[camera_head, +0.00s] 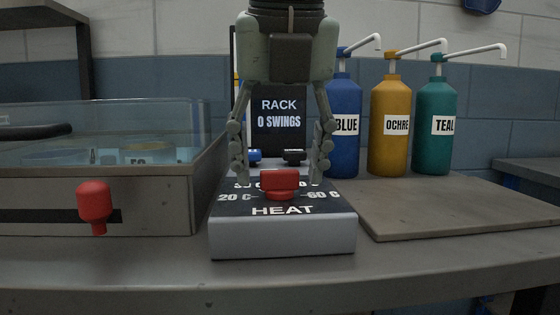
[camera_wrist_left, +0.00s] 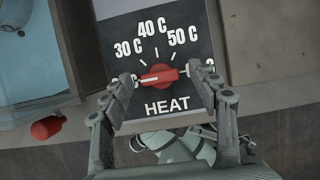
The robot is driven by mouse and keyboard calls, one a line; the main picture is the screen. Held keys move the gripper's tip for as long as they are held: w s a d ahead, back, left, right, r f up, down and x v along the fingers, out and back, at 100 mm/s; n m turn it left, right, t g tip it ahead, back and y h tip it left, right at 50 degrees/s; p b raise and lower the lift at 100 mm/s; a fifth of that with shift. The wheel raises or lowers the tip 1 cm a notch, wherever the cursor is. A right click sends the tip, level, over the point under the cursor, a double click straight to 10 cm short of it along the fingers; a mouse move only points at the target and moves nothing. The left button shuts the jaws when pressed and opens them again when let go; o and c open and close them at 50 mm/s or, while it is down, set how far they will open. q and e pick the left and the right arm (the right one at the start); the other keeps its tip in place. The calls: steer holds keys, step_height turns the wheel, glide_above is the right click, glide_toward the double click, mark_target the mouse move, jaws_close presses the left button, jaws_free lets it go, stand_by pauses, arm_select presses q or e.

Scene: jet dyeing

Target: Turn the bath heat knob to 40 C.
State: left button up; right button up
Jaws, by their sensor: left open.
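The heat knob (camera_head: 280,184) is red and sits on the sloped black face of the grey HEAT box (camera_head: 285,240). In the left wrist view the knob (camera_wrist_left: 158,76) lies nearly crosswise. Its white line points left, toward the 20 C mark, which a finger partly covers. The 40 C mark (camera_wrist_left: 152,27) is at the top of the dial, between 30 C and 50 C. My left gripper (camera_head: 279,170) points down over the box, open, one finger at each end of the knob. It also shows in the left wrist view (camera_wrist_left: 161,79). I cannot tell whether the fingers touch the knob.
A glass-walled bath (camera_head: 110,150) with a red knob (camera_head: 94,203) on its front stands at left. A RACK display (camera_head: 279,125) is behind the box. Blue (camera_head: 343,150), ochre (camera_head: 390,155) and teal (camera_head: 436,155) pump bottles stand at right. A flat board (camera_head: 450,205) lies right of the box.

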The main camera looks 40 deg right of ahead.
arm_select(q)
steer(key=shift+c, duration=0.3)
steer(key=c, duration=1.1)
